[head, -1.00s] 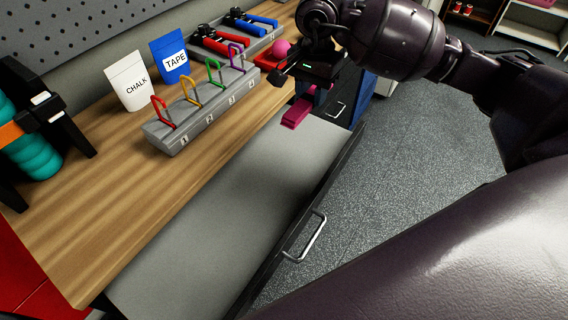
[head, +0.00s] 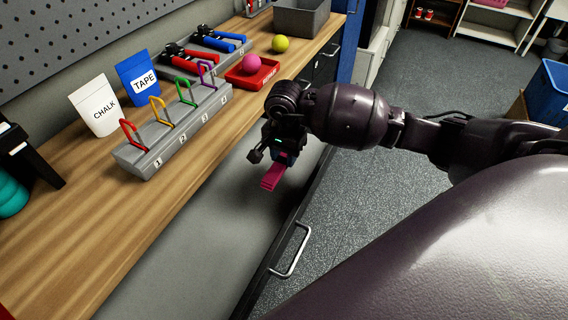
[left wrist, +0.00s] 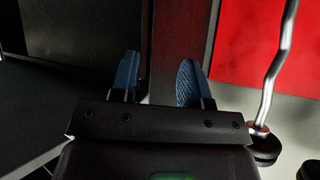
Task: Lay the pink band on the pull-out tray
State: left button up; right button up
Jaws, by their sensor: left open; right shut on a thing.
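The pink band (head: 272,177) is held in my right gripper (head: 282,160), which is shut on it. The band hangs over the far part of the grey pull-out tray (head: 190,245); I cannot tell whether it touches the surface. The tray is pulled out from under the wooden bench and has a metal handle (head: 293,250) on its front. My left gripper (left wrist: 158,80) shows only in the left wrist view. Its blue fingers are apart with nothing between them.
On the wooden bench (head: 60,235) stand a grey rack (head: 170,140) with coloured clips, chalk (head: 95,104) and tape (head: 137,79) pouches, and a red tray (head: 250,78) with a pink ball. The near part of the pull-out tray is bare.

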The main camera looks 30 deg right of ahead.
aim_at(284, 157)
jog(key=shift+f, duration=1.75)
jog(key=shift+f, duration=0.1)
jog(key=shift+f+b, duration=0.15)
jog(key=shift+b, duration=0.15)
jog(key=o, duration=0.9)
jog(key=shift+o, duration=0.2)
jog(key=shift+r, duration=0.2)
notch_tip(284, 157, up, 12)
jog(key=shift+r+p, duration=0.1)
jog(key=shift+p, duration=0.45)
